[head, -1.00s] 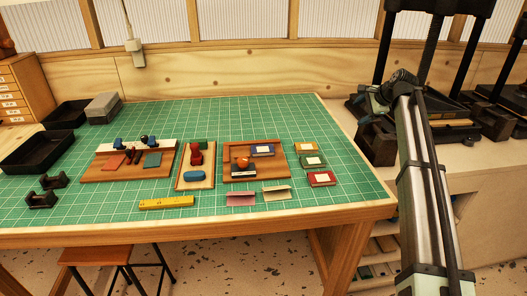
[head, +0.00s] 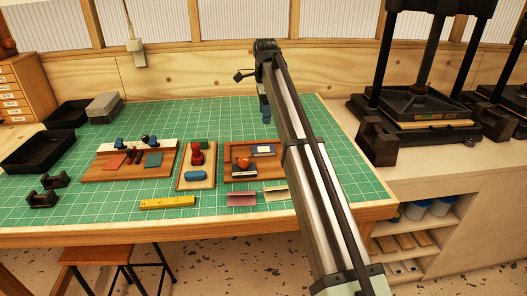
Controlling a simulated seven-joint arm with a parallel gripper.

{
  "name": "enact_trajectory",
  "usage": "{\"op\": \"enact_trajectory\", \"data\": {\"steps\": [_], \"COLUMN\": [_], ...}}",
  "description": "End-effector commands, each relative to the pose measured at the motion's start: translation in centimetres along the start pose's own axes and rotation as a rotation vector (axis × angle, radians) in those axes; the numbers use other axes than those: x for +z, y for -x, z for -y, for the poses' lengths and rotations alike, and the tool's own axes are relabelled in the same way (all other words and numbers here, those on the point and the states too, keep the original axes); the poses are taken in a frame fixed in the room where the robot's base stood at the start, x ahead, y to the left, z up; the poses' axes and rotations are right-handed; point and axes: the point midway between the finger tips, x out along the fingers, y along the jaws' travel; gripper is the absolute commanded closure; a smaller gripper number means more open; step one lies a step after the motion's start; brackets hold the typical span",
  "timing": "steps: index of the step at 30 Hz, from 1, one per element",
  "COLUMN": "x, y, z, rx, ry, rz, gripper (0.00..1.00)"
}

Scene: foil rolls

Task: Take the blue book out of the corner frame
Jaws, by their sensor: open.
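The blue book (head: 263,150) with a pale label lies at the back right of the wooden corner frame (head: 236,176), on the green mat. A weight with an orange-red knob (head: 243,162) stands left of and in front of the book in the same frame. My gripper (head: 266,118) hangs pointing down above the mat, behind the book as seen from the head, and is apart from it. It is open and small in view, and no object shows in it. My arm covers the area right of the frame.
A board with red and teal pieces (head: 115,159) and a narrow board with a red-handled tool (head: 197,156) stand to the left. A black press (head: 420,105) stands at right.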

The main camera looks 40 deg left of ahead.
Motion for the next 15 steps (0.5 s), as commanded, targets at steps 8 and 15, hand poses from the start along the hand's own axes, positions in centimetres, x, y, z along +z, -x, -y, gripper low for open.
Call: {"op": "enact_trajectory", "data": {"steps": [8,15], "x": [0.0,0.0], "y": [-2.9,-7.0], "z": [-0.2,-0.1], "rx": [0.002,0.002], "ry": [-0.001,0.000], "rz": [-0.001,0.000], "gripper": [0.26,0.26]}}
